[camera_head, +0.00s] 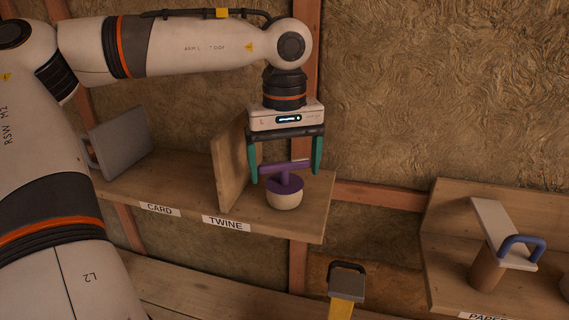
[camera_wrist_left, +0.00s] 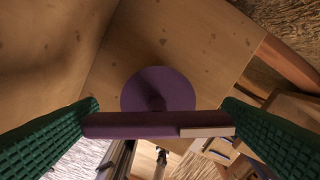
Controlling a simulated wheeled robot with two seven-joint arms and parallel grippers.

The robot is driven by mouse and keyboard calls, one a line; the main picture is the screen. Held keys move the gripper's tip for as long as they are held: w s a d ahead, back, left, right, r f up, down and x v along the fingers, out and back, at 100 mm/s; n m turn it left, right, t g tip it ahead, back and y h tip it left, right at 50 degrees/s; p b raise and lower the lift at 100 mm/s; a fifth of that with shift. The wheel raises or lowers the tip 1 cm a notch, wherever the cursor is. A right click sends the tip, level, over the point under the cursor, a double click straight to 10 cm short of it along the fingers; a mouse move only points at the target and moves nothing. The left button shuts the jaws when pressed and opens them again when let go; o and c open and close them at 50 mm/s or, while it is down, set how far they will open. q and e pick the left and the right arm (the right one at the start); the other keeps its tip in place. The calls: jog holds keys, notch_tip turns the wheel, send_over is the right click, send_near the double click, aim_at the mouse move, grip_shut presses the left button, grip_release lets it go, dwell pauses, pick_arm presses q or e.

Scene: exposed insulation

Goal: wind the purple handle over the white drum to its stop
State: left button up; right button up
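The white drum (camera_head: 285,201) is a short cream cylinder on the shelf, above and right of the TWINE label. The purple handle (camera_head: 286,183) sits on top, with a round disc, a short stem and a crossbar; one stretch of the bar is pale. In the left wrist view the purple disc (camera_wrist_left: 158,88) lies behind the crossbar (camera_wrist_left: 130,126) and hides the drum. My left gripper (camera_head: 286,170) points down over the handle, its green fingers wide apart, one near each end of the crossbar. Whether either finger touches the bar is unclear. My right gripper is not in view.
An upright wooden board (camera_head: 231,165) stands just left of the drum. A grey panel (camera_head: 122,142) stands further left near the CARD label. At right, a lower shelf holds a blue-handled object (camera_head: 520,246).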

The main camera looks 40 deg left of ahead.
pick_arm(q)
jog(key=shift+o, duration=0.8)
jog(key=shift+f, duration=0.1)
jog(key=shift+r, duration=0.45)
notch_tip(320, 180, up, 11)
jog(key=b, duration=0.2)
jog(key=shift+s, duration=0.15)
